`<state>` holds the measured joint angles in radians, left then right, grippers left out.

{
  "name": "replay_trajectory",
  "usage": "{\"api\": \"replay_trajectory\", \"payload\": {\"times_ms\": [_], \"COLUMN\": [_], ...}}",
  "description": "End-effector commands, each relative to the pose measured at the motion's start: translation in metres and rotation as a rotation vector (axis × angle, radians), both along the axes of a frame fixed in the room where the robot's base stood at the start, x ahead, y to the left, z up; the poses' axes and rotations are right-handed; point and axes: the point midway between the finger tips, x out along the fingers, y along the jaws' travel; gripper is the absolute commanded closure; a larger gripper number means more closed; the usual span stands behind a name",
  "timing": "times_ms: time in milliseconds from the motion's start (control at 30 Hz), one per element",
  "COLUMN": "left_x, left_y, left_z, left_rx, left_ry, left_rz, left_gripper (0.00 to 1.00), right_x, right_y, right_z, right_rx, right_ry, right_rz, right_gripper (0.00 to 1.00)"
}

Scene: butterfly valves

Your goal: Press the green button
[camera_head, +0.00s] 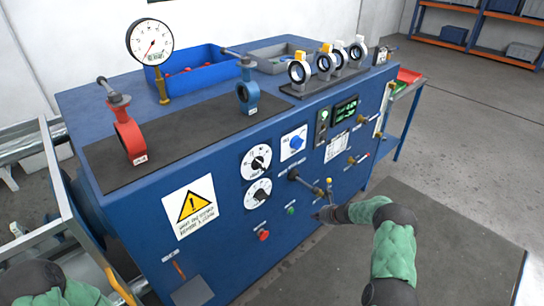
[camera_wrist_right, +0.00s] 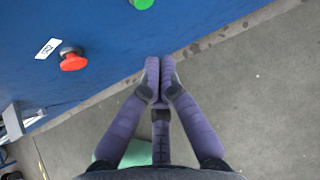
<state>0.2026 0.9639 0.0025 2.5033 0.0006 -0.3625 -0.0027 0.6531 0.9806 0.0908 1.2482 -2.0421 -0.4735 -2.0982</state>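The green button (camera_head: 291,210) is a small round knob low on the blue cabinet's front panel. In the right wrist view the green button (camera_wrist_right: 142,3) is cut off by the top edge. My right gripper (camera_head: 318,215) is in front of the panel, just right of the button in the head view. In the right wrist view its purple fingers (camera_wrist_right: 160,64) are together with nothing between them, below the green button and apart from it. My left gripper is out of view; only part of that arm shows at bottom left.
A red button (camera_head: 264,236) sits lower left of the green one and also shows in the right wrist view (camera_wrist_right: 73,61). Levers (camera_head: 308,186) stick out above the gripper. Dials, valves and a gauge (camera_head: 150,42) crowd the cabinet. Open floor lies at right.

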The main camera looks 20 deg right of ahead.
Motion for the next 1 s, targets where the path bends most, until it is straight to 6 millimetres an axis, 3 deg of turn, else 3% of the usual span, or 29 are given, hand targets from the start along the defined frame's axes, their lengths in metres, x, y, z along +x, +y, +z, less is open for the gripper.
{"api": "replay_trajectory", "payload": {"times_ms": [133, 233, 467, 600, 767, 1000], "left_x": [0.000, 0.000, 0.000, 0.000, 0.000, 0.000], "left_y": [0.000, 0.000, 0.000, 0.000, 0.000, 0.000], "left_z": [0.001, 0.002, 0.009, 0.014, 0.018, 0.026], "left_rx": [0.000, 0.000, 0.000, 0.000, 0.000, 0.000], "left_ry": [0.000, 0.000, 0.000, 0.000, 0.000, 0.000], "left_rz": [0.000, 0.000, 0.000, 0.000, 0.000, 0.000], "left_gripper": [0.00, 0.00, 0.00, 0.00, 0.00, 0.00], "right_x": [0.000, -0.002, -0.026, -0.057, -0.106, -0.209], "right_y": [0.006, 0.030, 0.132, 0.191, 0.249, 0.316], "right_z": [-0.001, -0.003, -0.011, -0.018, -0.025, -0.031], "right_rx": [0.028, 0.141, 0.676, 0.982, 1.257, 1.478], "right_ry": [0.008, 0.047, 0.304, 0.521, 0.771, 1.049], "right_rz": [-0.019, -0.105, -0.570, -0.924, -1.379, -2.188], "right_gripper": [1.00, 1.00, 1.00, 1.00, 1.00, 1.00]}}
